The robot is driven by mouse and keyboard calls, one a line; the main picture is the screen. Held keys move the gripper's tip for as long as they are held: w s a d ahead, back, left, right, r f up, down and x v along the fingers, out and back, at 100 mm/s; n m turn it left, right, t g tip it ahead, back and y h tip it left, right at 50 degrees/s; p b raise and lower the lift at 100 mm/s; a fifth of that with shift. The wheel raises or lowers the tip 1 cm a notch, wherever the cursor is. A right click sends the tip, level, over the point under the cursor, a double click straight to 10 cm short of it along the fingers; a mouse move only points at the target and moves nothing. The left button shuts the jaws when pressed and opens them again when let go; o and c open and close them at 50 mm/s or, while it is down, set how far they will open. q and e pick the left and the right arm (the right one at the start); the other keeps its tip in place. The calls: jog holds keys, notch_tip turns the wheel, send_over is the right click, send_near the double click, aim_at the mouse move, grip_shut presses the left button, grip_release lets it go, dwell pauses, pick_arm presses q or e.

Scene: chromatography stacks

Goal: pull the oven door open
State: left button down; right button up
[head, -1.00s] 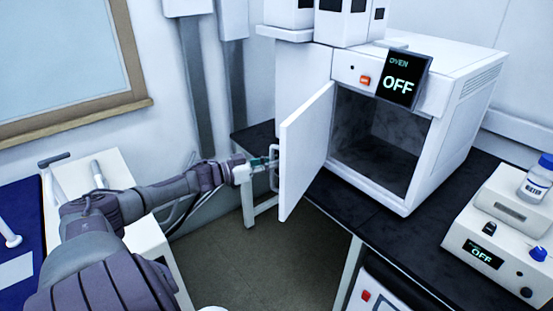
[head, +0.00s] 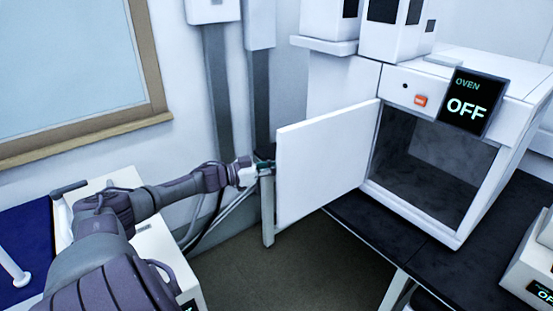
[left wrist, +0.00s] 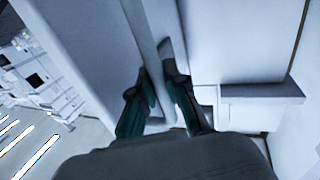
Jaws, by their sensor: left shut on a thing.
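The white oven (head: 470,75) stands on the dark bench with its door (head: 325,160) swung wide open to the left, and its grey chamber (head: 430,165) is exposed. My left gripper (head: 268,166) is at the door's outer edge in the head view, where the door partly hides its fingertips and the handle. In the left wrist view, my left gripper (left wrist: 160,85) is shut on the pale door handle (left wrist: 146,40), with a dark finger on each side of it. My right gripper is in neither view.
The oven's display (head: 473,102) reads OFF. White instruments (head: 395,25) stand on and behind the oven. A black bench (head: 375,235) runs under it, with another device (head: 535,265) at the right. The floor (head: 300,265) below the door is clear.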

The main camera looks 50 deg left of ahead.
pick_arm(q)
jog(key=shift+f, duration=0.1)
jog(key=c, duration=1.2)
grip_release()
jog(key=v, duration=1.2)
